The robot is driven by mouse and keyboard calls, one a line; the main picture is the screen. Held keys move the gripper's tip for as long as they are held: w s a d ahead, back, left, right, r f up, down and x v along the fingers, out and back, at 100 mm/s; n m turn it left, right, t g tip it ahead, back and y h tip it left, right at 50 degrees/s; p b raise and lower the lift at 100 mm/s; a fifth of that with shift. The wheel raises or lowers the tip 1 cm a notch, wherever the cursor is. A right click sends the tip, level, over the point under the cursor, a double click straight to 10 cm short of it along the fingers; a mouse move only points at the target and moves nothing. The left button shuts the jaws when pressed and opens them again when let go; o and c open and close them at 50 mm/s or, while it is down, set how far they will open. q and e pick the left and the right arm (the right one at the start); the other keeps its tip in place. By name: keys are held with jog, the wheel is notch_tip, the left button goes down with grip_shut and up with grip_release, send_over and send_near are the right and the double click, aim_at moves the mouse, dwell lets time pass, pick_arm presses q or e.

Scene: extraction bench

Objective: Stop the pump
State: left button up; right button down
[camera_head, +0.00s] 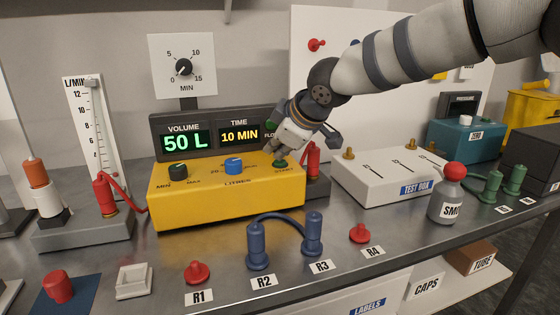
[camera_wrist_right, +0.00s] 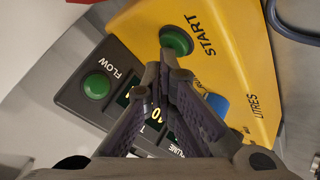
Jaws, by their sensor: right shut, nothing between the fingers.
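The pump (camera_head: 215,205) is a yellow box with a dark display panel (camera_head: 163,140) behind it, reading VOLUME 50 L and TIME 10 MIN. Its green START button (camera_head: 280,164) is at the right end of the top; it also shows in the wrist view (camera_wrist_right: 176,42). My right gripper (camera_head: 277,155) is shut and empty, its fingertips pointing down at the START button; whether they touch it I cannot tell. In the wrist view the shut fingertips (camera_wrist_right: 168,72) are just beside the button. A green FLOW light (camera_wrist_right: 97,86) is on the panel. My left gripper is out of view.
A red connector (camera_head: 313,160) stands close right of the gripper. Blue linked plugs (camera_head: 257,247) stand in front, the white test box (camera_head: 385,180) to the right.

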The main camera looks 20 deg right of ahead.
aim_at(277, 162)
jog(key=shift+r, duration=0.65)
jog(key=shift+r, duration=0.1)
jog(key=shift+r, duration=2.4)
jog(key=shift+f, duration=0.1)
